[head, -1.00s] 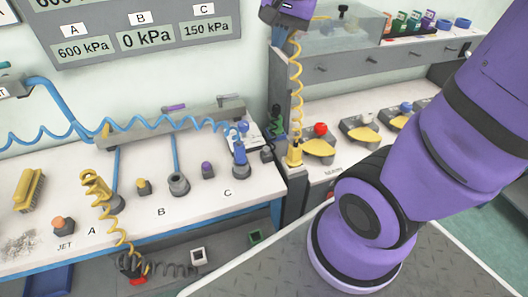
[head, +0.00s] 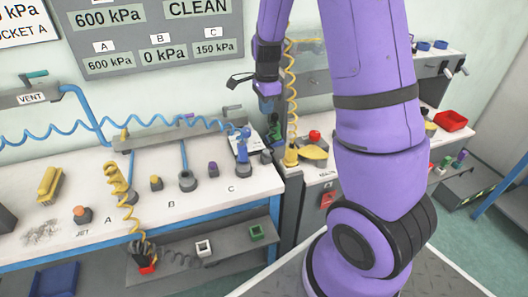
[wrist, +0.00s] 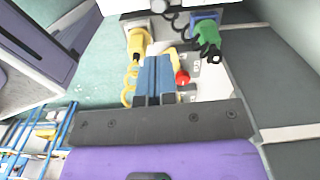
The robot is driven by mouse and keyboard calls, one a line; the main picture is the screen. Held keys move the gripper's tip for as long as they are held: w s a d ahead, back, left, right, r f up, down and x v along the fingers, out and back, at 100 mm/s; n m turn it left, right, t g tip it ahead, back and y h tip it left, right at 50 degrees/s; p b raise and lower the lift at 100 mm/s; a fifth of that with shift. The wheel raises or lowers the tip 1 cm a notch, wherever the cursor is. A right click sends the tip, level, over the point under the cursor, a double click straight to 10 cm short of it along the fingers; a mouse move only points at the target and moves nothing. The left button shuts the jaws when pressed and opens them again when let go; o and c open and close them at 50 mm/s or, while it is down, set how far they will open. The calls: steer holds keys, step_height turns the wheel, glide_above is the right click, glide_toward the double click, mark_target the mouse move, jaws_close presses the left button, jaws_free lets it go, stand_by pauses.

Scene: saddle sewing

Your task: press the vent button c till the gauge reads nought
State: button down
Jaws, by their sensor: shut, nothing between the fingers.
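The button with the purple cap (head: 213,168) stands on the white bench just left of the letter C. I take it for vent button c, but no vent label shows on it. The gauge panel (head: 190,22) on the wall reads A 600 kPa, B 0 kPa and C 150 kPa. My gripper (head: 268,100) is above the bench's right end, up and to the right of the purple button and apart from it. In the wrist view its blue fingers (wrist: 154,78) are together and empty. The purple button cannot be made out in the wrist view.
A blue fitting (head: 242,150) with a coiled blue hose stands right of the purple button. An empty socket (head: 187,180) stands at B. A yellow coiled hose (head: 117,180) stands at A. A grey rail (head: 150,139) runs behind. A yellow hose hangs beside my gripper.

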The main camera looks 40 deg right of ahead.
mark_target(266, 151)
steer(key=shift+s+f+m, duration=0.1)
steer(key=shift+f+m, duration=0.2)
steer(key=shift+f, duration=0.35)
step_height(266, 151, down, 14)
stand_by(0.5)
